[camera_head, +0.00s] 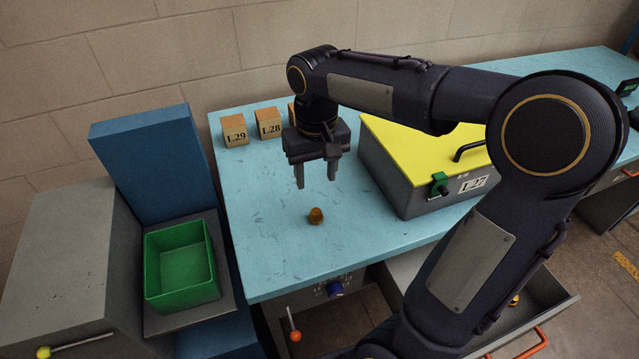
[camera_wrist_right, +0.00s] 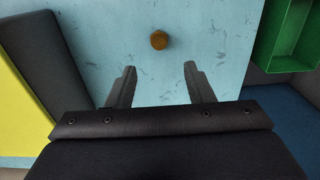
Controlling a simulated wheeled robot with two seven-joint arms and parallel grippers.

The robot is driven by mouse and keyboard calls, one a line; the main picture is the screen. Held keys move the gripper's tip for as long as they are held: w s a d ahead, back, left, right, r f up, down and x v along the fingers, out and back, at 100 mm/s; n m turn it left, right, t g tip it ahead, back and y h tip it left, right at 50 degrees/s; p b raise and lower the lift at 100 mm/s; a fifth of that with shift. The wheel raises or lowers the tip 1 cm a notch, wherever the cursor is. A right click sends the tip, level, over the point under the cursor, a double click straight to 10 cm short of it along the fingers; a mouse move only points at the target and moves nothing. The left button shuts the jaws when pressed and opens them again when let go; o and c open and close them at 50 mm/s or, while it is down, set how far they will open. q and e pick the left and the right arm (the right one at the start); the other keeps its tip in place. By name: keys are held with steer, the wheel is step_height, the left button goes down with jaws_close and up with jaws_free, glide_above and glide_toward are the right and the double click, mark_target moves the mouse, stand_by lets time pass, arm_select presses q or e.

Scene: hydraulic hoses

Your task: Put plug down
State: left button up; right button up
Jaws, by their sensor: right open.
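A small brown-orange plug (camera_head: 316,215) rests on the light blue tabletop (camera_head: 270,250), near its front edge. It also shows in the right wrist view (camera_wrist_right: 159,40), beyond the fingertips and midway between them. My right gripper (camera_head: 315,184) is open and empty, pointing down above the table, a little behind the plug and apart from it. In the right wrist view its two fingers (camera_wrist_right: 158,72) stand well apart with only tabletop between them. My left gripper is not in view.
Wooden blocks L29 (camera_head: 234,132) and L28 (camera_head: 268,123) stand at the back. A green bin (camera_head: 182,297) is at left. An open drawer (camera_head: 545,305) juts out below. The tabletop around the plug is clear.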

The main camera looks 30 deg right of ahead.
steer(key=s+a+f+t+y, duration=0.1)
steer(key=s+a+t, duration=0.1)
steer(key=s, duration=0.6)
steer(key=s+a+f+n+t+y, duration=0.1)
steer(key=s+a+f+t+y, duration=0.1)
steer(key=s+a, duration=0.3)
steer(key=s+t, duration=0.1)
steer(key=s, duration=0.2)
steer(key=shift+y, duration=0.3)
steer(key=shift+c, duration=0.5)
